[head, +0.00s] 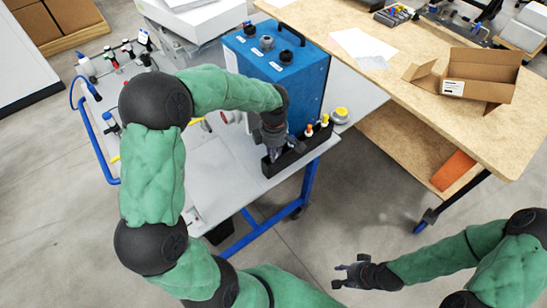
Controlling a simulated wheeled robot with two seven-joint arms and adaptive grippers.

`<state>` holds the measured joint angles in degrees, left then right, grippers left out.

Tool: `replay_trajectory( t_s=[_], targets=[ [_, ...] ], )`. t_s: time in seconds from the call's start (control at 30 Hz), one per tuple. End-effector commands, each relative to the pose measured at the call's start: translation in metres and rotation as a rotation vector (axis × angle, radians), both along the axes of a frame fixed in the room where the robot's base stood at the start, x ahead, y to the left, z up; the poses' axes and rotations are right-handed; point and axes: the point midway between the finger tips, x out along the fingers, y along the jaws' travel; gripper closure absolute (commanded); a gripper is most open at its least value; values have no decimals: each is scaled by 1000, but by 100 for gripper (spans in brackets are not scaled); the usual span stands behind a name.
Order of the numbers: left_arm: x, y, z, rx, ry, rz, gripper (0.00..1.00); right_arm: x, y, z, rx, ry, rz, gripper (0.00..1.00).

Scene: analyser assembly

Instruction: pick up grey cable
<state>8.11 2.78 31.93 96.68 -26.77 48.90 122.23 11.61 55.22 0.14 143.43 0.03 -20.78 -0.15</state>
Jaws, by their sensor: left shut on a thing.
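My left gripper (272,153) points down at the left part of a black holder (292,160) on the front edge of the light grey cart top. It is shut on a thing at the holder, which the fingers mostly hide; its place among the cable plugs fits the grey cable. I cannot tell whether it is clear of the holder. Two plugs with orange and yellow tops (324,121) stand in the holder to the right of the gripper. My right gripper (338,276) is open and empty over the floor at the lower middle.
A blue analyser box (295,90) stands just behind the holder. A wooden table (425,60) with an open cardboard box (490,72) is at the right. Bottles stand at the left.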

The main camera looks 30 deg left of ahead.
Motion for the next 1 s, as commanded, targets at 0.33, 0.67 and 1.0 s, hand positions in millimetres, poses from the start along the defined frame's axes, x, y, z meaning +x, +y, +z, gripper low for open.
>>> replay_trajectory(
  t_s=[0.33,0.67,1.0],
  targets=[
    [0,0,7,0,-1,0,100,0,0,2,0,0,0,60],
    [1,0,75,0,-6,1,100,0,0,20,0,0,0,60],
    [1,0,152,-1,-4,0,100,0,0,38,0,0,0,60]
  ],
)
